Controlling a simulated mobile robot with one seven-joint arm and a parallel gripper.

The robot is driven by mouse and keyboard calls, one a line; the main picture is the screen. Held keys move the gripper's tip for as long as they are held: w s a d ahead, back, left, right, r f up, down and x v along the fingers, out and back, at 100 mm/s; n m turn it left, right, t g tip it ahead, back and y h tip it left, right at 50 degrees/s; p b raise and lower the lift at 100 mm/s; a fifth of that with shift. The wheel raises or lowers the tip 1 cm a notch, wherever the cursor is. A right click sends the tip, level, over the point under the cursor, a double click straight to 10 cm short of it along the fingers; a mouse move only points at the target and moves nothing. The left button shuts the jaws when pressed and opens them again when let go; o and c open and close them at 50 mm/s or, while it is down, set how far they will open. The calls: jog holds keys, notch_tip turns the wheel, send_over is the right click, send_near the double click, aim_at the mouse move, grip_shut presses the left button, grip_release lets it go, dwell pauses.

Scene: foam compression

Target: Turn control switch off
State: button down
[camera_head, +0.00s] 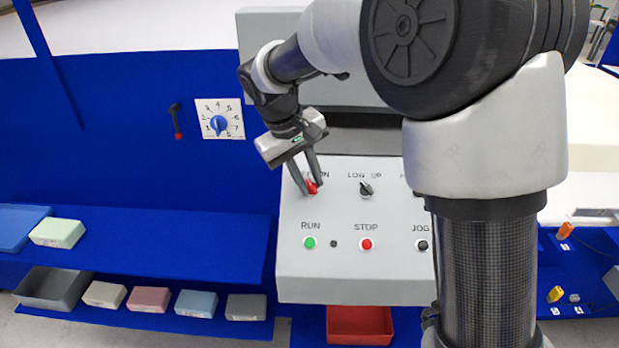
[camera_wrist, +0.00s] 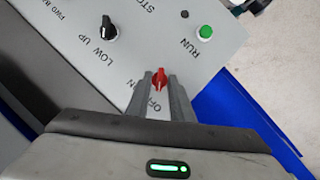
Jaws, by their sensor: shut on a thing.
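The red control switch (camera_head: 312,187) is a rotary knob at the upper left of the grey control panel (camera_head: 300,280). Its label is partly hidden by my fingers in the head view. In the wrist view the red knob (camera_wrist: 159,79) sits between my two fingertips, with part of its label visible beside it. My gripper (camera_head: 313,188) is shut on the red knob, one finger on each side. It also shows in the wrist view (camera_wrist: 160,80). The exact setting of the knob is hard to tell.
A black switch (camera_head: 365,188) marked LOW UP is right of the red knob. Below are a green RUN button (camera_head: 310,243), a red STOP button (camera_head: 366,244) and a black JOG button (camera_head: 422,245). A blue dial (camera_head: 218,124) and foam blocks (camera_head: 149,299) lie left.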

jog(key=shift+n, duration=0.5)
jog(key=c, duration=1.9)
grip_release()
jog(key=shift+r, duration=0.1)
jog(key=v, duration=1.7)
jog(key=shift+s+a, duration=0.25)
jog(key=shift+a, duration=0.05)
